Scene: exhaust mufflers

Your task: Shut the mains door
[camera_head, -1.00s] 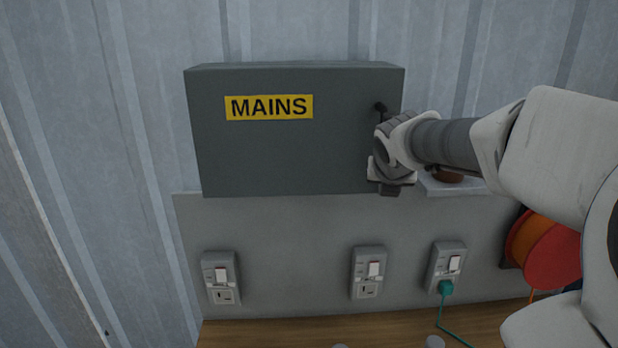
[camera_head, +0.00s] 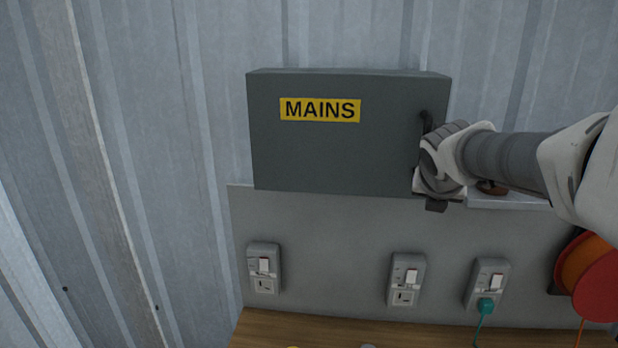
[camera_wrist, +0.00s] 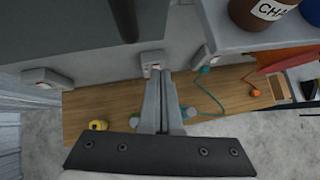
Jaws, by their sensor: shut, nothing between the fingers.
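The grey mains box, with its yellow MAINS label (camera_head: 320,110), is on the wall. Its front door (camera_head: 335,155) looks flush with the box, with no gap that I can see. A dark handle (camera_head: 427,118) shows near the door's right edge. My gripper (camera_head: 432,190) is at the right side of the door, just below the handle, and partly hides that edge. I cannot tell whether it touches the door. In the wrist view the fingers of my gripper (camera_wrist: 162,85) are together and empty, with the box's dark grey surface (camera_wrist: 75,25) at the upper left.
Wall sockets (camera_head: 406,280) sit below the box, one with a green plug (camera_head: 486,306). A wooden bench (camera_head: 330,332) runs beneath. An orange-red cable reel (camera_head: 596,275) is at the right. A small shelf (camera_head: 510,202) and a labelled jar (camera_wrist: 262,12) are beside the box.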

